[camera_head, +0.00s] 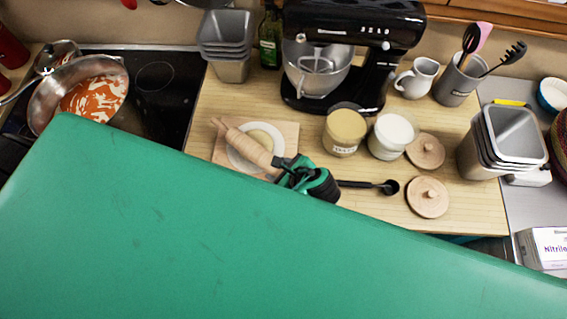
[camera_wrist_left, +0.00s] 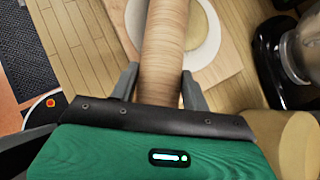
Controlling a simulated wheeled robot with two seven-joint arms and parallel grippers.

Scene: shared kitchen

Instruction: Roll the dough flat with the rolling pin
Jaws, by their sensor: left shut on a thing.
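The wooden rolling pin (camera_head: 249,146) lies slantwise over a white round plate (camera_head: 236,160) on a light wooden board (camera_head: 284,137). The pale round dough (camera_head: 261,137) lies on the plate, partly hidden under the pin. My left gripper (camera_head: 283,170) is shut on the near right end of the pin. In the left wrist view the gripper's two fingers (camera_wrist_left: 158,88) sit on either side of the pin (camera_wrist_left: 166,45), and the dough (camera_wrist_left: 201,27) shows to its right. Whether the pin touches the dough cannot be told. My right gripper is not in view.
A jar of tan contents (camera_head: 344,132) and a jar of white contents (camera_head: 391,135) stand right of the board. A black measuring spoon (camera_head: 388,187) and two wooden lids (camera_head: 428,197) lie nearby. A black stand mixer (camera_head: 350,50) stands behind. My green arm covers the front.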

